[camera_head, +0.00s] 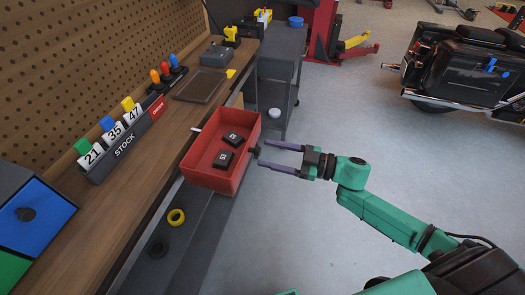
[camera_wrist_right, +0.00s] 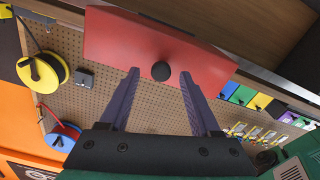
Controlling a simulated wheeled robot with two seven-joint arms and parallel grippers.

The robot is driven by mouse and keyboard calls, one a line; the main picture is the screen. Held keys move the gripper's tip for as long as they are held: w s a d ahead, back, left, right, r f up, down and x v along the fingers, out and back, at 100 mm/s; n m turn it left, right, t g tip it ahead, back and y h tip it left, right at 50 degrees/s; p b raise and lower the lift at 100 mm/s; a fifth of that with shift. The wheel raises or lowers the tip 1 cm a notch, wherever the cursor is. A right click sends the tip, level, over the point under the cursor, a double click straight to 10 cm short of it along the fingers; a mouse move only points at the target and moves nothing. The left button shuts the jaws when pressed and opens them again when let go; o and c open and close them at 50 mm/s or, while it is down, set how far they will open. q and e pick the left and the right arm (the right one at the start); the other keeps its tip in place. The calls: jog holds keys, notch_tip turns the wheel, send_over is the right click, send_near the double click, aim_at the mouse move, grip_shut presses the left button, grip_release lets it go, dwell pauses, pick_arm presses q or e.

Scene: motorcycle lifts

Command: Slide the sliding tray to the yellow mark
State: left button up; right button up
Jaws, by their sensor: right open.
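The red sliding tray (camera_head: 193,176) sits at the front edge of the workbench, with two small black blocks (camera_head: 228,150) inside. A black knob (camera_head: 254,152) sticks out of its right side, and it also shows in the wrist view (camera_wrist_right: 161,71). A yellow mark (camera_head: 231,73) lies on the bench edge, farther back than the tray. My right gripper (camera_head: 263,154) is open, its purple fingers pointing at the tray. In the wrist view the knob stands between the fingertips, with a gap on both sides. My left gripper is not in view.
The bench carries a stock card holder (camera_head: 125,140), colored-top bottles (camera_head: 165,72) and a dark flat tray (camera_head: 199,86). A grey cart (camera_head: 281,62) stands behind the red tray. A motorcycle (camera_head: 470,65) is at the back right. The floor right of the tray is clear.

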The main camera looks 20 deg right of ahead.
jog(key=x, duration=0.2)
jog(key=shift+w+a+r, duration=0.1)
jog(key=shift+a, duration=0.3)
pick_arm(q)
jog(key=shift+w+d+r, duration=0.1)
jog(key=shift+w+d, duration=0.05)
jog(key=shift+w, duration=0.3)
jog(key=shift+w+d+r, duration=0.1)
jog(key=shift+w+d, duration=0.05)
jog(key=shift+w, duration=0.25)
pick_arm(e)
jog(key=c, duration=0.9)
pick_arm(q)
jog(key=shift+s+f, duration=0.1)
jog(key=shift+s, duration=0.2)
pick_arm(e)
grip_shut()
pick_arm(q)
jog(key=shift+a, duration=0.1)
